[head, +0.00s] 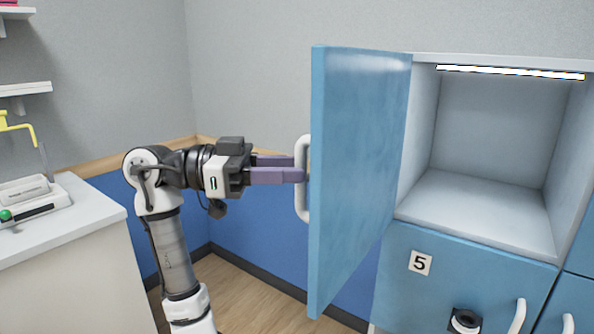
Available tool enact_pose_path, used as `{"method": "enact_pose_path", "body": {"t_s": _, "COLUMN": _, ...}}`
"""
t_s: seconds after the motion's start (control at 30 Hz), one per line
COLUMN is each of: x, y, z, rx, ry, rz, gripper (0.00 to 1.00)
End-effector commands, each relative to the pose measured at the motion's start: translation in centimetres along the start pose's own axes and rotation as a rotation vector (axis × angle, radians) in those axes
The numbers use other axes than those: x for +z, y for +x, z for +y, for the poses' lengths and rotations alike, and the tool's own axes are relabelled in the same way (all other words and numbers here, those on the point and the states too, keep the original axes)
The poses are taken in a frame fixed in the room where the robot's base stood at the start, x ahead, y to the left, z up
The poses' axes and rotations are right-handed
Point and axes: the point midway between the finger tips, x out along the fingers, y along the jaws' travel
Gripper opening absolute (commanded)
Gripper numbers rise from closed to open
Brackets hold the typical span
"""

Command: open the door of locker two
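A blue locker door (360,170) stands swung wide open at the centre of the head view, its edge towards me. Its locker (480,195) is open and looks empty, with a lit strip along the top. No number shows on this door. A white handle (302,212) is on the door's outer face, on the left. My gripper (297,168) is at the handle from the left. Its two purple fingers lie one on each side of the handle's bar and look shut on it.
A blue locker marked 5 (405,290) is shut below the open one, with a black knob (465,320) and a white handle (518,316). A white counter (75,235) with a scale-like device (30,200) stands at the left. Wooden floor shows between them.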

Motion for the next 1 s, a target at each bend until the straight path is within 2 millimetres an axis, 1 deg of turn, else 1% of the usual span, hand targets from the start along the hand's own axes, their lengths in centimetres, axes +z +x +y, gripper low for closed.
{"method": "enact_pose_path", "body": {"t_s": 0.03, "x": 0.1, "y": -1.1, "z": 0.0, "rx": -0.003, "ry": 0.001, "rz": 0.003, "gripper": 0.35}}
{"method": "enact_pose_path", "body": {"t_s": 0.3, "x": 0.1, "y": -7.3, "z": 0.0, "rx": -0.002, "ry": -0.001, "rz": 0.002, "gripper": 0.35}}
{"method": "enact_pose_path", "body": {"t_s": 0.4, "x": 0.1, "y": -9.2, "z": 0.1, "rx": -0.001, "ry": 0.000, "rz": 0.001, "gripper": 0.35}}
{"method": "enact_pose_path", "body": {"t_s": 0.5, "x": 0.1, "y": -10.6, "z": 0.0, "rx": -0.002, "ry": 0.000, "rz": 0.001, "gripper": 0.35}}
{"method": "enact_pose_path", "body": {"t_s": 0.6, "x": 0.1, "y": -11.5, "z": 0.0, "rx": -0.002, "ry": -0.001, "rz": 0.002, "gripper": 0.35}}
{"method": "enact_pose_path", "body": {"t_s": 0.7, "x": 0.1, "y": -11.8, "z": 0.0, "rx": -0.001, "ry": 0.000, "rz": 0.001, "gripper": 0.35}}
{"method": "enact_pose_path", "body": {"t_s": 1.0, "x": 0.1, "y": -11.9, "z": 0.0, "rx": -0.002, "ry": -0.001, "rz": 0.002, "gripper": 0.35}}
